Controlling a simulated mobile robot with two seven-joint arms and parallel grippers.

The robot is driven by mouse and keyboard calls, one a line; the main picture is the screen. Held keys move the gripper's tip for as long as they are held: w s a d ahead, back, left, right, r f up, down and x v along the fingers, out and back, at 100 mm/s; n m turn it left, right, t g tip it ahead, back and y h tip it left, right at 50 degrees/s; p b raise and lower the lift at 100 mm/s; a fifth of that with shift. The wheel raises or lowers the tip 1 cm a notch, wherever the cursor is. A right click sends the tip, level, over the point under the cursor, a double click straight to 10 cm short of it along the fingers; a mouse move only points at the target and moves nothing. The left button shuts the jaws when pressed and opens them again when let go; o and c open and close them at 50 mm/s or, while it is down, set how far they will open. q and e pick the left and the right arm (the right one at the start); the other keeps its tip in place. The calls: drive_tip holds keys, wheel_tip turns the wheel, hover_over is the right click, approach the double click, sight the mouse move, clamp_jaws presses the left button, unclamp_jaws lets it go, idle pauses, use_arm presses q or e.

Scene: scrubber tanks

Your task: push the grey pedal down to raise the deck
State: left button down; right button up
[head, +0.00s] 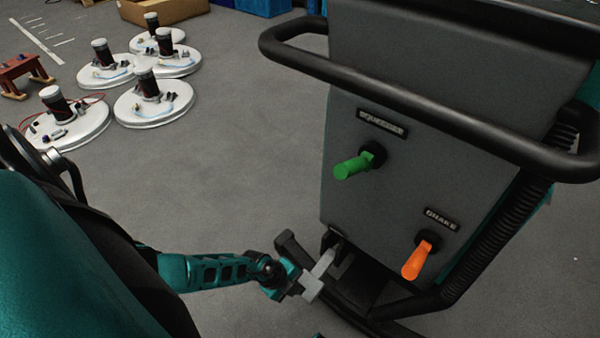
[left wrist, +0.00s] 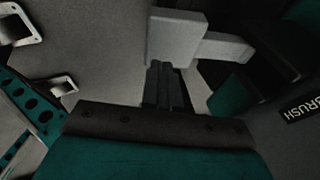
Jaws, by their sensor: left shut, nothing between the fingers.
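The light grey pedal (head: 313,284) sticks out low at the rear of the grey scrubber body (head: 400,190). Its square pad and side arm fill the upper middle of the left wrist view (left wrist: 176,38). My left gripper (head: 294,288) is shut and empty, right beside the pad in the head view. In the left wrist view the dark closed fingers (left wrist: 165,85) reach up to the pad's lower edge. I cannot tell whether they touch it. The deck cannot be made out. My right gripper is not in view.
Several round white units (head: 155,103) lie on the floor at left. Floor between is clear.

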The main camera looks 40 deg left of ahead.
use_arm(q)
drive_tip(key=p+v, duration=0.7)
drive_tip(key=v, duration=0.4)
drive_tip(key=shift+s+d+p, duration=0.15)
drive_tip(key=shift+s+p, duration=0.15)
drive_tip(key=shift+p, duration=0.1)
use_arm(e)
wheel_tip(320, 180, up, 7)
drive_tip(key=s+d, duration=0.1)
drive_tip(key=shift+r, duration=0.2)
use_arm(q)
drive_tip(key=shift+f, duration=0.1)
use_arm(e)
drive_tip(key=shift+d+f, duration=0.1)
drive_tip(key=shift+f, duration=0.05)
